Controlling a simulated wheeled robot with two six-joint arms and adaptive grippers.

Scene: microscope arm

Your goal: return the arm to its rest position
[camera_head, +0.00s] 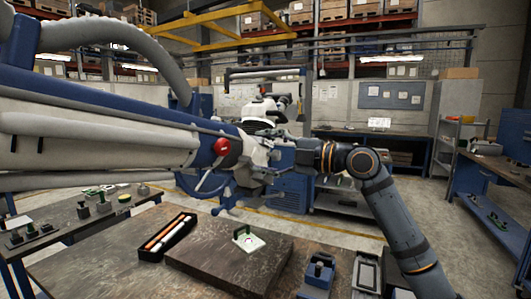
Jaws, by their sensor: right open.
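The microscope arm (100,130) is a large white and blue boom. It comes in close from the left edge, with a thick grey hose above it and a red knob (222,147) on its side. The white microscope head (265,113), with dark eyepieces, shows behind its far end. My right arm rises from the lower right and bends left at a dark wrist joint. My right gripper (290,154) is open beside the boom's far end, below the head; whether it touches it I cannot tell. My left gripper is not in view.
A workbench (90,265) below holds a dark stone slab (215,270) with a small white and green piece (248,239), a black tray of rods (167,238) and a blue block (318,271). A side table (60,240) stands left. Open floor lies behind.

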